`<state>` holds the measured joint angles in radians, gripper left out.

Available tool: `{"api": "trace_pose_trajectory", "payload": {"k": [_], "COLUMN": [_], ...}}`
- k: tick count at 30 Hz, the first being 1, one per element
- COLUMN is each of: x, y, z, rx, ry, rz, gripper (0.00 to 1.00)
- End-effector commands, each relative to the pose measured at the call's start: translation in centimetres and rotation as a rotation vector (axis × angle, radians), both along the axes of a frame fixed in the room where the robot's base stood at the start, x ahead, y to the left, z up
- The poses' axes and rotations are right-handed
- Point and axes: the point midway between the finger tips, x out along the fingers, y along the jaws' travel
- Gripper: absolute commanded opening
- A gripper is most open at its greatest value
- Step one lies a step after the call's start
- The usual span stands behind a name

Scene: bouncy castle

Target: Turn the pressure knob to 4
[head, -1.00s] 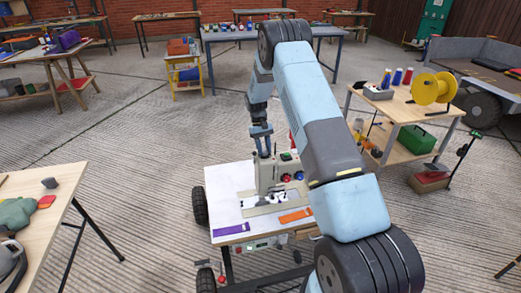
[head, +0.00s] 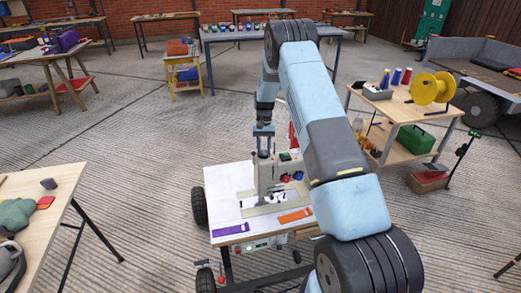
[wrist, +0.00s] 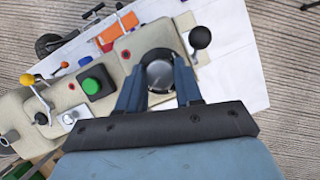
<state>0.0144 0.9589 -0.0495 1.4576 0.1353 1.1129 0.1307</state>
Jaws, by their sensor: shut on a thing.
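The beige sewing machine (head: 264,174) stands on a white-topped cart in the head view. In the wrist view, a round knob with a silver top and dark rim (wrist: 159,73) sits on the machine's upper face. I take it for the pressure knob. My gripper (wrist: 160,80) has one finger on each side of this knob and is shut on it. My gripper also shows in the head view (head: 263,142), pointing down at the top of the machine. Any numbers or pointer mark on the knob are too small or hidden to read.
A green button (wrist: 92,84), a yellow-tipped lever (wrist: 29,79) and a black ball lever (wrist: 201,37) stand close to the knob. Purple (head: 230,229) and orange (head: 295,215) strips lie on the cart top. A side table with a yellow reel (head: 434,88) stands at right.

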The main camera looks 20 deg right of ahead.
Motion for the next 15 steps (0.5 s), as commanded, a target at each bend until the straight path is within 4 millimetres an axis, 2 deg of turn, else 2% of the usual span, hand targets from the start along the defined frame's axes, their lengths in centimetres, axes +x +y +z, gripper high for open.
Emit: {"api": "trace_pose_trajectory", "payload": {"k": [8,9,15], "x": [-0.39,-0.40,-0.25], "y": [-0.16,-0.16,-0.03], "z": [-0.24,-0.25,-0.16], "rx": [-0.001,-0.001,0.000], "ry": [0.012,0.012,0.007], "rz": [0.000,0.001,0.002], "gripper": [0.05,0.38,0.57]}}
